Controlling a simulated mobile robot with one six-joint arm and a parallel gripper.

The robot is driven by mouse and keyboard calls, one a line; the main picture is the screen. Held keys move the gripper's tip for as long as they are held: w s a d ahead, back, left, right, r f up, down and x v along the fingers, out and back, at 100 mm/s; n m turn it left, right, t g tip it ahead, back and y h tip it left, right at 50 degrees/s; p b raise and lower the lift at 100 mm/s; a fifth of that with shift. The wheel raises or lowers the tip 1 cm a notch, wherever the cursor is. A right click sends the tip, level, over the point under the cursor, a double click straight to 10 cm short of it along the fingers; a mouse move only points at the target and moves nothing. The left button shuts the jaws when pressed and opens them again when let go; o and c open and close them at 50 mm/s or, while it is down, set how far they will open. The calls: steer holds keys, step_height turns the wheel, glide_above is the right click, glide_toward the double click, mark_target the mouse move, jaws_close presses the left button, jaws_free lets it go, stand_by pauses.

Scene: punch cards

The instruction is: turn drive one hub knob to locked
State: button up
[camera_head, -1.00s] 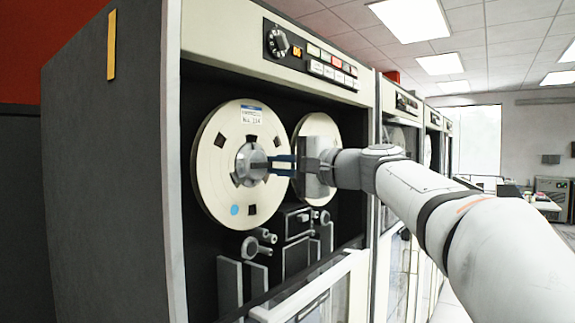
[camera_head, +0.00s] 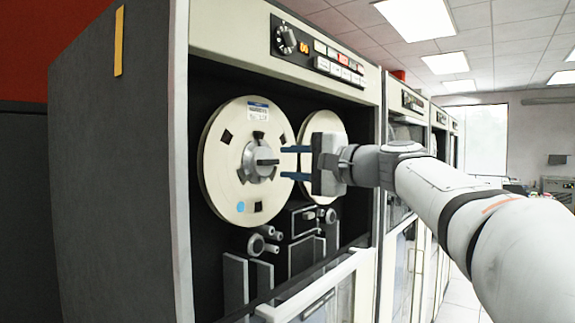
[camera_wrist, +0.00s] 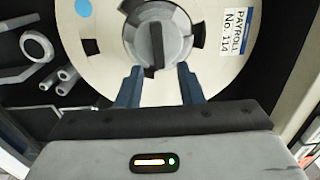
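The hub knob (camera_head: 263,162) is a grey round hub with a raised bar handle at the centre of the left tape reel (camera_head: 217,178) on the nearest drive. In the wrist view the knob's bar (camera_wrist: 155,47) stands nearly upright in the picture, just beyond the fingertips. My gripper (camera_head: 290,162) has two blue fingers, spread apart and pointing at the knob with a gap between tips and knob. The wrist view shows the fingers (camera_wrist: 158,75) open with nothing between them. The reel's label reads PAYROLL No. 114 (camera_wrist: 236,30).
A second reel (camera_head: 322,127) sits behind my gripper. Rollers and guide posts (camera_head: 262,242) lie below the left reel. A control panel (camera_head: 318,52) with a dial is above. The open glass door's pale frame (camera_head: 320,285) crosses below. More drives stand to the right.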

steer(key=v, duration=0.5)
steer(key=shift+s+d+b, duration=0.2)
steer(key=shift+s+b, duration=0.05)
steer(key=shift+b, duration=0.1)
steer(key=s+d+f+n+g+h+p, duration=0.15)
steer(key=s+f+h, duration=0.25)
steer(key=f, duration=0.9)
steer(key=s+f+n+g+h+p, duration=0.1)
steer(key=s+f+g+h, duration=0.25)
steer(key=f, duration=0.85)
steer(key=s+d+f+n+g+h, duration=0.1)
steer(key=s+d+f+n+h, duration=0.1)
steer(key=s+f, duration=0.5)
steer(key=s+d+f+n+g+h+p, duration=0.1)
steer(key=s+d+f+n+g+h, duration=0.1)
steer(key=s+d+f, duration=0.4)
step_height(320, 180, down, 5)
steer(key=s+n+h, duration=0.1)
steer(key=h, duration=0.1)
steer(key=shift+s+r+h, duration=0.25)
steer(key=shift+s+h, duration=0.1)
steer(key=shift+s, duration=0.05)
steer(key=shift+c, duration=0.4)
